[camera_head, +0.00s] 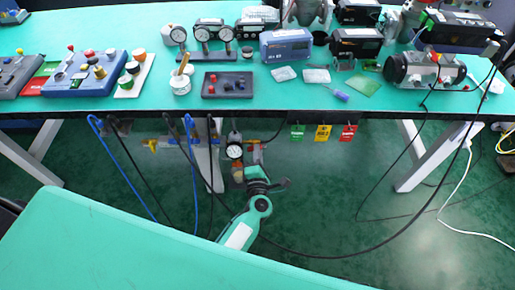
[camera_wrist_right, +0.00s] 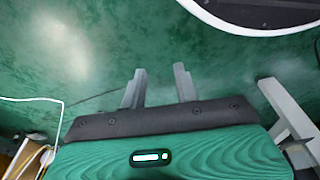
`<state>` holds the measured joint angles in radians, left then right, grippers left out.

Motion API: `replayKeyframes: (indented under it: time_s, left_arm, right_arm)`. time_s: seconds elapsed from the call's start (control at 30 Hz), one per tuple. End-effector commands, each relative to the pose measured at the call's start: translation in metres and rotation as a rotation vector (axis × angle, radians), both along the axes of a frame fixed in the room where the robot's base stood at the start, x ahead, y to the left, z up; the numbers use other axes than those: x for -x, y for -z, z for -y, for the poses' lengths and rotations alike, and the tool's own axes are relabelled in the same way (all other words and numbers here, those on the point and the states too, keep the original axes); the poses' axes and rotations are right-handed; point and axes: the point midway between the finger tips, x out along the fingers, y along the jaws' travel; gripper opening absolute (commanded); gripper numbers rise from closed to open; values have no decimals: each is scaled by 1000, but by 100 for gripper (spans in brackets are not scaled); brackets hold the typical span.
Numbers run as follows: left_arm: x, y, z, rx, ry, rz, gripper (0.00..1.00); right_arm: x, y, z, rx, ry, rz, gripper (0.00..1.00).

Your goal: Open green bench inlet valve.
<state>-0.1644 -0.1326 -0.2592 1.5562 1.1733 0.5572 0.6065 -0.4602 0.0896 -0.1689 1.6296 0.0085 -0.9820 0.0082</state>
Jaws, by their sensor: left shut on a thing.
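The air inlet fittings hang under the front edge of the green bench (camera_head: 110,103). They include a round dial gauge (camera_head: 234,151) and a grey and reddish fitting (camera_head: 254,152) beside it. My left gripper (camera_head: 255,171) reaches up from below and is shut on a small part of the inlet valve fittings, just under and right of the gauge. The jaws hide most of that part, so the handle's angle cannot be told. My right gripper (camera_wrist_right: 160,86) shows only in the right wrist view; its two fingers are apart with nothing between them, above the green floor.
A yellow handle (camera_head: 150,145) sits farther left on the under-bench pipework. Blue and black hoses hang near my left arm. Green (camera_head: 297,131), yellow (camera_head: 323,132) and red (camera_head: 348,133) tags hang to the right. Another green surface (camera_head: 130,245) fills the lower left.

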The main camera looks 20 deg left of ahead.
Motion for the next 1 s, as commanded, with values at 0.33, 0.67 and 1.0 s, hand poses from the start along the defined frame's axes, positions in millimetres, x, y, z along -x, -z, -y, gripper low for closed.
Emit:
replayKeyframes:
  time_s: [0.33,0.67,1.0]
  left_arm:
    - [0,1,2,-222,2,-65,0]
    - [0,4,2,-327,1,-95,0]
    - [0,5,2,-343,2,-99,0]
  right_arm:
    - [31,54,12,14,-9,-10,31]
    - [47,76,19,19,-13,-11,31]
    - [50,80,20,20,-14,-12,31]
